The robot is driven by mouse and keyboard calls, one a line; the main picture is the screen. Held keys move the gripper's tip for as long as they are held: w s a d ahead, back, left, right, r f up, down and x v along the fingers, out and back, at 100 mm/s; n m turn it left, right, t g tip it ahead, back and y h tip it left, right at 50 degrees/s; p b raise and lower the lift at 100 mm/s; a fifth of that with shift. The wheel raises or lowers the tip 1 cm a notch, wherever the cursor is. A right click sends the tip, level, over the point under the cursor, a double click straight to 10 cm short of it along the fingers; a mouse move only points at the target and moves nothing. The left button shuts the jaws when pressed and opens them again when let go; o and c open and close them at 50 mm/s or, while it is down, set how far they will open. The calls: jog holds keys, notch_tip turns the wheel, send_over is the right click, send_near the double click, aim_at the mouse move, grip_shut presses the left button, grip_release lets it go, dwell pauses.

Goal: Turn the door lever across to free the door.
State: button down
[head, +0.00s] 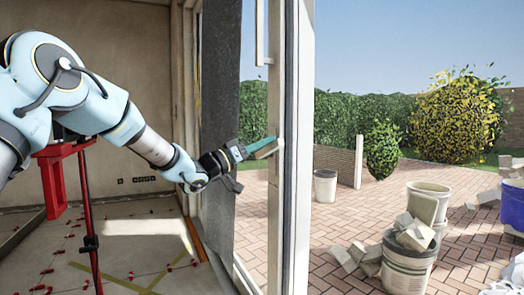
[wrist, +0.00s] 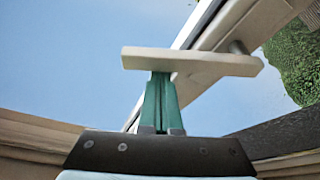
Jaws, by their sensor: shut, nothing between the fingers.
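The door lever (head: 267,150) is a pale bar on the door's upright frame (head: 290,220). In the head view it sticks out to the left of the frame and slopes slightly down. In the wrist view the lever (wrist: 205,64) lies across the picture, with its round pivot post near its right end. My gripper (head: 270,141) has teal fingers that are shut and empty. In the wrist view my gripper (wrist: 161,78) has its fingertips at the lever's free left part. They look very close to the bar; I cannot tell if they touch. The bar hides the very tips.
A dark grey panel (head: 221,110) hangs left of the door, behind my wrist. A red stand (head: 85,200) is on the tiled floor at left. Outside, buckets (head: 408,262) and rubble stand on brick paving, with hedges behind.

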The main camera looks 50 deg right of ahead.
jog(key=shift+s+a+f+m+g+y+b, duration=0.1)
jog(key=shift+s+f+m+g+y+b, duration=0.1)
jog(key=shift+f+m+g+b, duration=0.5)
jog(key=shift+s+a+f+m+g+y+b, duration=0.1)
jog(key=shift+s+f+m+g+b, duration=0.15)
jog(key=shift+f+m+b, duration=0.8)
jog(key=shift+s+f+m+g+y+b, duration=0.2)
jog(key=shift+m+g+b, duration=0.4)
jog(key=shift+m, duration=0.75)
jog(key=shift+f, duration=0.15)
